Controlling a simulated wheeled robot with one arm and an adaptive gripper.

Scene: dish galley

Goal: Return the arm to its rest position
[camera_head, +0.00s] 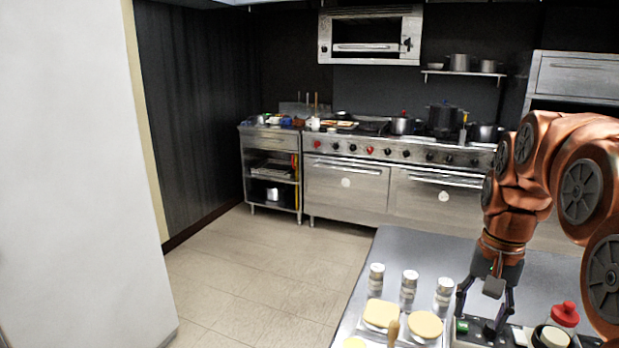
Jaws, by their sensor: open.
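My copper-coloured arm comes in from the right side of the view and bends down over the grey metal counter (398,254). My gripper (476,329) hangs at its end with dark fingers pointing down. The fingers are spread apart, and I see nothing held between them. The fingertips are close to a dark tray or rack holding small items at the counter's near edge. I cannot tell whether they touch it.
Shakers (409,285) stand left of my gripper, with pale round-topped items (425,325) before them. A red-capped bottle (564,316) and a white jar (551,337) stand to the right. A stove (345,186) lines the back. A white wall (80,180) fills the left; tiled floor (255,275) is clear.

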